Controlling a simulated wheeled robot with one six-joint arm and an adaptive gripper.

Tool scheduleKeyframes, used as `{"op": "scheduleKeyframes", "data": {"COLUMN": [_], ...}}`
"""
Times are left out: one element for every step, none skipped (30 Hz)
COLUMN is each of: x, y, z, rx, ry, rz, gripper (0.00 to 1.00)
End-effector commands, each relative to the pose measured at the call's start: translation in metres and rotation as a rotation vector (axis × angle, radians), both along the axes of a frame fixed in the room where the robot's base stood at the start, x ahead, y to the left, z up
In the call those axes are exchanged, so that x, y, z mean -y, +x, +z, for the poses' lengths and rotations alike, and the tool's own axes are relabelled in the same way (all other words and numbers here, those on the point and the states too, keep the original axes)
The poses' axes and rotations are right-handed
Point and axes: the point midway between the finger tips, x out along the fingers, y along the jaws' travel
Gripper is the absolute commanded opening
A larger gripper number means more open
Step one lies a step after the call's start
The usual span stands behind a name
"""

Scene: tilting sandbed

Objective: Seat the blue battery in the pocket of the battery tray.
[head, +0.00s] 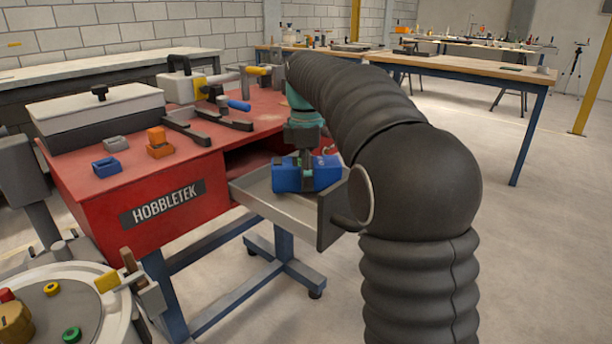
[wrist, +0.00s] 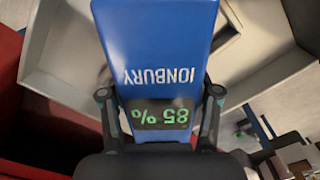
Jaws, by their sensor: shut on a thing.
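The blue battery (head: 287,180) is in my gripper (head: 305,158), over or in the pulled-out grey tray (head: 258,203) at the front of the red bench. In the wrist view the battery (wrist: 160,45) fills the middle, with upside-down "IONBURY" lettering and a green "85 %" display. My gripper's fingers (wrist: 160,95) are shut on its two sides. The tray's pale walls (wrist: 270,80) show around the battery in the wrist view. A dark recess edge (wrist: 226,35) shows beside the battery; most of the tray floor is hidden. I cannot tell whether the battery touches the tray.
The red bench (head: 160,209) carries small blue (head: 107,168), grey (head: 115,145) and orange (head: 158,143) blocks, a lidded box (head: 97,112) and tools. The tray's dark front panel (head: 333,215) stands close to my arm. A round machine (head: 70,300) is at lower left. Open floor lies right.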

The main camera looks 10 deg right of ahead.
Motion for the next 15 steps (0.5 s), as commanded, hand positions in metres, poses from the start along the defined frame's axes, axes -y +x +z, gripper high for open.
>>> {"op": "scheduleKeyframes", "data": {"x": [-0.0001,-0.0001,-0.0001,-0.0001,-0.0001,-0.0001,-0.0001,-0.0001,-0.0001,-0.0001,-0.0001,-0.0001,-0.0001,-0.0001,-0.0001], "y": [0.0001,0.0001,0.0001,0.0001,0.0001,0.0000,0.0000,0.0000,0.0000,0.0000,0.0000,0.0000,0.0001,0.0001,0.0001], "z": [0.0027,0.0027,0.0028,0.0027,0.0024,0.0016,0.0008,0.0001,-0.0008,-0.0015,-0.0021,-0.0030,-0.0044,-0.0042,-0.0042], "rx": [0.004,0.004,0.004,0.004,0.004,0.004,0.004,0.003,0.003,0.003,0.004,0.004,0.001,0.001,0.001], "ry": [0.000,0.000,0.000,0.000,0.000,0.000,0.000,0.001,0.001,0.001,0.000,0.000,0.000,0.000,0.000], "rz": [0.000,0.000,0.000,0.000,0.000,0.000,0.000,0.000,0.000,0.000,0.000,0.000,0.000,0.000,0.000], "gripper": [0.00,0.00,0.00,0.00,0.00,0.00,0.00,0.00,0.00,0.00,0.00,0.00,0.67,0.74,0.84]}}
